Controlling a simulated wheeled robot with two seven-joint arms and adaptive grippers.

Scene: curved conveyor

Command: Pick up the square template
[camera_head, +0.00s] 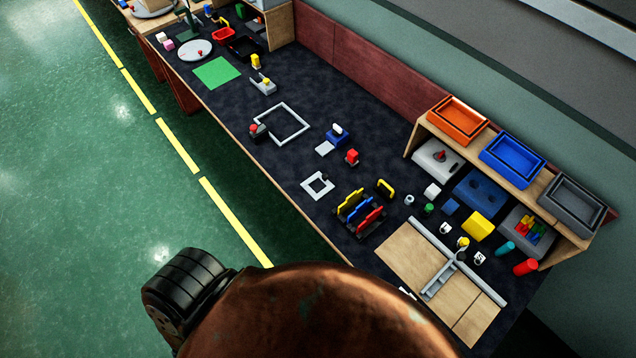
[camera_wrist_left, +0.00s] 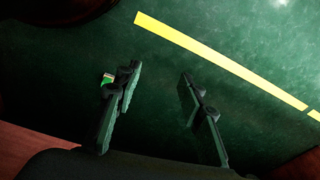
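A small white square plate with a square hole (camera_head: 318,185) lies flat on the dark bench top near its front edge. It looks like the square template. A larger thin white square outline (camera_head: 283,124) lies farther back along the bench, with a small red-topped dark block (camera_head: 257,130) at its left corner. In the left wrist view my left gripper (camera_wrist_left: 160,80) is open and empty, its two fingers apart above the green floor. The square template is not in that view. Neither gripper shows in the head view, and my right gripper is in no view.
A rack with yellow, blue and red parts (camera_head: 360,213) stands just right of the small square. A white-and-blue block (camera_head: 336,137) and a red-topped block (camera_head: 352,157) sit behind it. A shelf with trays (camera_head: 513,158) is at right. A yellow line (camera_head: 233,220) marks the open floor.

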